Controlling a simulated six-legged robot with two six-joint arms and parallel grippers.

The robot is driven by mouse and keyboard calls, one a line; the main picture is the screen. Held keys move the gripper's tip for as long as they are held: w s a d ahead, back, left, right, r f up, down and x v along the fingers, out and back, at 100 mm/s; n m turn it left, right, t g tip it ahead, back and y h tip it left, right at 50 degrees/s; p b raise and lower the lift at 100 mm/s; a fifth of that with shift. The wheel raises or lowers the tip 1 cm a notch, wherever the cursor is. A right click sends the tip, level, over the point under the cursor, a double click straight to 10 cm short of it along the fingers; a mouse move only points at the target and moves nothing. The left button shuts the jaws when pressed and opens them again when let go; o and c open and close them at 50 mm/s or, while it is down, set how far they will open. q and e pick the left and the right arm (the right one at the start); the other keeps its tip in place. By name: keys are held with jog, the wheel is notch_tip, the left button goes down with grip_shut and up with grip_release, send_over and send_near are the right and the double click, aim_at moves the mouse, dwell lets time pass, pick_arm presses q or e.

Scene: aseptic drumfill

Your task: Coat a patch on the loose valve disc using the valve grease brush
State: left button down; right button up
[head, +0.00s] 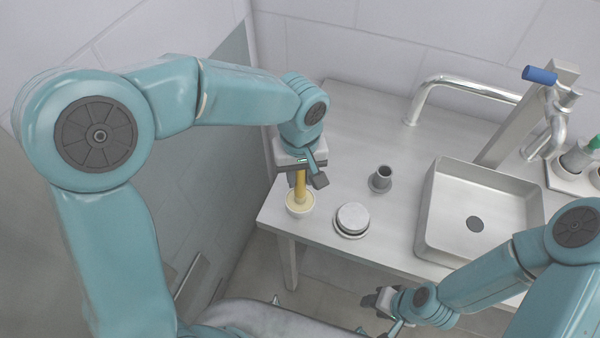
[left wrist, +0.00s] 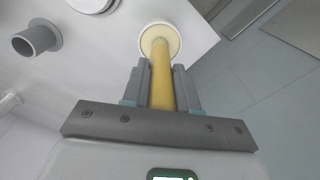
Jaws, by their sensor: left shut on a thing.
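My left gripper (head: 302,178) is shut on the yellow handle of the valve grease brush (head: 300,188), held upright. The brush (left wrist: 161,80) also shows between the fingers of the left gripper (left wrist: 160,78) in the left wrist view. Its lower end is down in a small white cup (head: 292,212) of pale yellow grease, and the bristles cannot be made out. The cup (left wrist: 146,52) stands near the bench corner. The round metal valve disc (head: 353,217) lies right of the cup; only its edge (left wrist: 92,5) shows in the left wrist view. My right gripper (head: 376,301) is low by the bench front, its jaws unclear.
A grey flanged pipe piece (head: 381,178) stands behind the disc. A steel sink (head: 432,215) with a tap (head: 470,88) takes up the right of the bench (head: 335,110). A holder with items (head: 575,172) is at the far right. Bench behind the cup is clear.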

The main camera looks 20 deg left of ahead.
pick_arm(q)
jog(key=shift+r+p, duration=0.6)
jog(key=shift+r, duration=0.05)
jog(key=shift+r+p, duration=1.95)
jog(key=shift+r, duration=0.95)
jog(key=shift+f, duration=0.1)
